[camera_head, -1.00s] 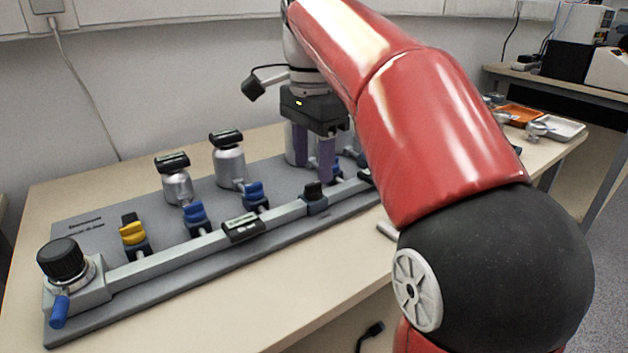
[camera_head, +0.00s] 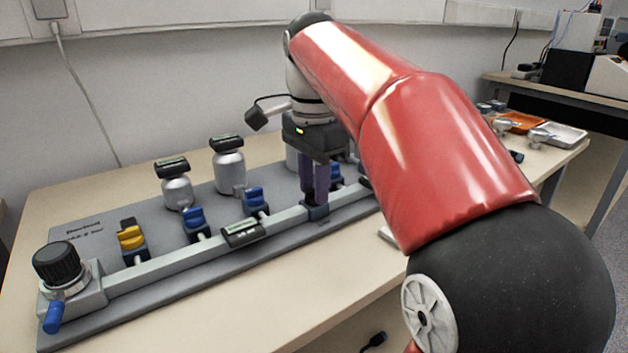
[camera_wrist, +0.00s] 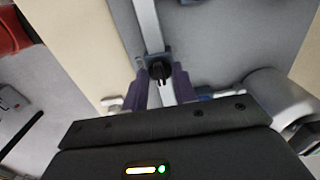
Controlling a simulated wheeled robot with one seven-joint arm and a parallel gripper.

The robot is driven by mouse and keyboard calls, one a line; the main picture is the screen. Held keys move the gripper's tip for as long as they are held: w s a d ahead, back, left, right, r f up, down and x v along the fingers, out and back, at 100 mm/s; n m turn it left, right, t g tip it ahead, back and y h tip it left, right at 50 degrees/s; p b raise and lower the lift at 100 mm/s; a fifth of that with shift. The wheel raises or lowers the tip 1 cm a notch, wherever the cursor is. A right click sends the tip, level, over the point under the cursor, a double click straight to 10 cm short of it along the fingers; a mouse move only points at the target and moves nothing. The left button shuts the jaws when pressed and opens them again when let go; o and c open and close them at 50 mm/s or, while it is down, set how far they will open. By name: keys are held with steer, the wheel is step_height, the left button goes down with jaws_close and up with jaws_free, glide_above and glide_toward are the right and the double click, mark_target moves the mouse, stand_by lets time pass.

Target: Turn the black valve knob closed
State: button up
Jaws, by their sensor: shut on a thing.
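The black valve knob (camera_wrist: 160,70) sits on a dark valve block on the grey rail (camera_head: 190,256); in the wrist view it shows between my fingertips. In the head view my fingers mostly hide it. My gripper (camera_head: 315,192) points down with its two purple fingers on either side of the knob, shut on it. In the wrist view the knob's raised grip runs roughly along the fingers' length.
Blue valve knobs (camera_head: 194,217), a yellow knob (camera_head: 131,237) and grey metal cylinders (camera_head: 229,168) stand close by on the panel. A large black round knob (camera_head: 57,263) is at the left end.

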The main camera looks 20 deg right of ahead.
steer(key=shift+r+n+p, duration=0.1)
steer(key=shift+n+p, duration=0.2)
steer(key=n+p, duration=0.2)
steer(key=n, duration=0.1)
steer(key=shift+r+p, duration=0.1)
steer(key=shift+p, duration=0.25)
steer(key=n+p, duration=0.3)
steer(key=n, duration=0.3)
steer(key=n+p, duration=0.2)
steer(key=n, duration=0.2)
steer(key=shift+n+p, duration=0.5)
steer(key=shift+n, duration=1.6)
steer(key=o, duration=1)
steer(key=shift+f, duration=0.2)
steer(key=shift+c, duration=0.2)
